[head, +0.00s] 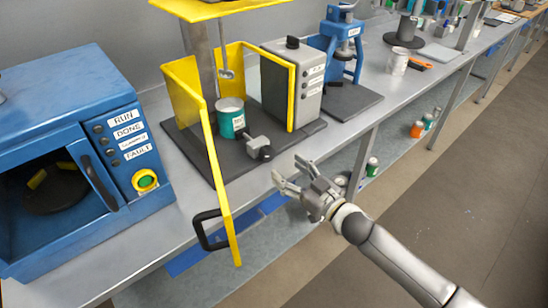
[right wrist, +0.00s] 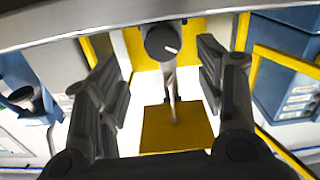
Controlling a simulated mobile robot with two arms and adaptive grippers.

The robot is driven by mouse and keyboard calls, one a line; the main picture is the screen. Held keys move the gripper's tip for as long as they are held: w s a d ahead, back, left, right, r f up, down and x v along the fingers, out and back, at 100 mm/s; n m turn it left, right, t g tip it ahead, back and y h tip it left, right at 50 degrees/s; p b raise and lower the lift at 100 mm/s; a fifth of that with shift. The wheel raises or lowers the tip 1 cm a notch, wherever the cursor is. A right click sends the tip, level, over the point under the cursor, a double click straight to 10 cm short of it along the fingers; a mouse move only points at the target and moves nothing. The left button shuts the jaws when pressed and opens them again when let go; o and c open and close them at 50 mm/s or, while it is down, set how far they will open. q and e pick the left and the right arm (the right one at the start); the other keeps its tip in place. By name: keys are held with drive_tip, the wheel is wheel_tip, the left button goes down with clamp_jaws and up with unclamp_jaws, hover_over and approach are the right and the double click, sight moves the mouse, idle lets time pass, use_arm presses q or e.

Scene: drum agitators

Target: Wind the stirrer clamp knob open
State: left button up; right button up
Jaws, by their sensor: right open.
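In the right wrist view the knob (right wrist: 162,42) is a dark round disc with a white mark. My right gripper (head: 286,170) is open, in front of the knob and a little to its right. In the wrist view its fingers (right wrist: 158,75) stand apart on both sides of the knob, and neither visibly touches it. The stirrer shaft (head: 225,60) hangs above the can. My left gripper is not in view.
The yellow guard door (head: 218,185) with its black handle (head: 212,231) stands open to the left of my right gripper. A grey control box (head: 307,88) stands right of the can. A blue machine (head: 70,150) is at the left. The floor in front is clear.

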sight(270, 156)
drive_tip(key=x, duration=0.5)
drive_tip(key=shift+w+a, duration=0.2)
drive_tip(key=shift+a, duration=0.15)
drive_tip(key=shift+w+a, duration=0.3)
drive_tip(key=shift+w, duration=0.15)
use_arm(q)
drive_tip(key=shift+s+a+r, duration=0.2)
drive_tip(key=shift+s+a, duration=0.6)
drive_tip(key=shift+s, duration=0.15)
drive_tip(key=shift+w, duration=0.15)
use_arm(e)
drive_tip(key=shift+c, duration=0.5)
